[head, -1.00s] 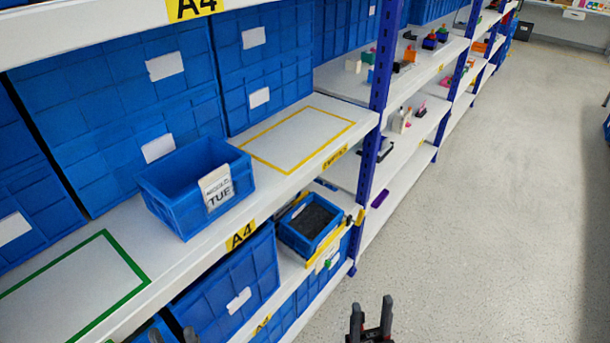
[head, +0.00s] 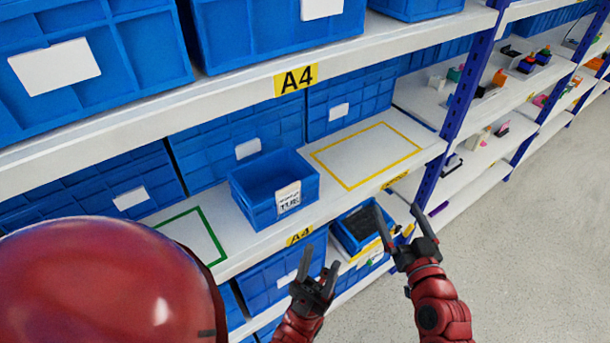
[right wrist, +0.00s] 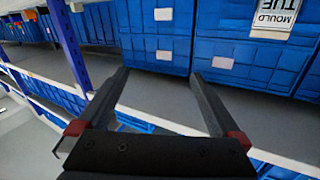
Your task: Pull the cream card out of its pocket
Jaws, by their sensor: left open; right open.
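The cream card (head: 288,197) stands upright at the front face of a blue bin (head: 247,203) on the middle shelf, with black lettering that includes TUE. The pocket itself is too small to make out. The card also shows upside down in the right wrist view (right wrist: 274,14), at the top right. My left gripper (head: 320,260) is open and empty, below and slightly right of the card, in front of the shelf. My right gripper (head: 397,213) is open and empty, well to the right of the card; its fingers also show in the right wrist view (right wrist: 158,77).
The shelf carries a green outline (head: 205,230) left of the bin and an empty yellow outline (head: 365,155) right of it. An upper shelf edge (head: 235,92) runs above. A lower blue bin (head: 352,241) with dark contents sits behind my grippers. A blue post (head: 455,110) stands right.

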